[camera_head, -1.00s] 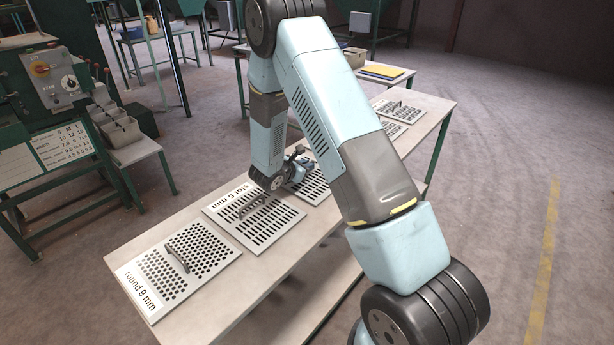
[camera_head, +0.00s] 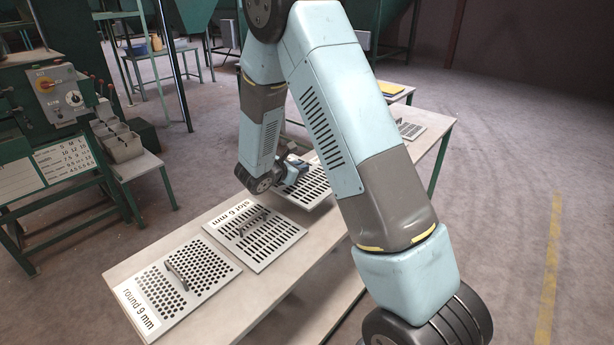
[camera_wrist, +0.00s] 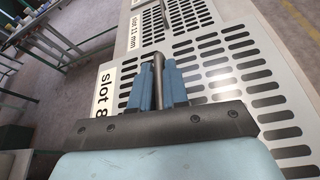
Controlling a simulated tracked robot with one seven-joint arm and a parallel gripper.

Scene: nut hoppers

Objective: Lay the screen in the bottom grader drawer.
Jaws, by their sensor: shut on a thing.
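My gripper (camera_wrist: 160,90) is shut on the bar handle (camera_wrist: 158,68) of a flat grey screen labelled "slot 8" (camera_wrist: 225,62); the rest of its label is covered. In the head view this screen (camera_head: 318,186) is partly hidden behind my arm and appears raised a little off the table. No grader drawer can be made out. A green machine (camera_head: 40,75) with a control panel stands at the left.
The table (camera_head: 210,218) also bears screens marked "round 9 mm" (camera_head: 190,275), "slot 6 mm" (camera_head: 270,243) and "slot 11 mm" (camera_wrist: 180,20), plus a farther one (camera_head: 411,130). A stand with grey bins (camera_head: 120,140) is left of the table. The right floor is clear.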

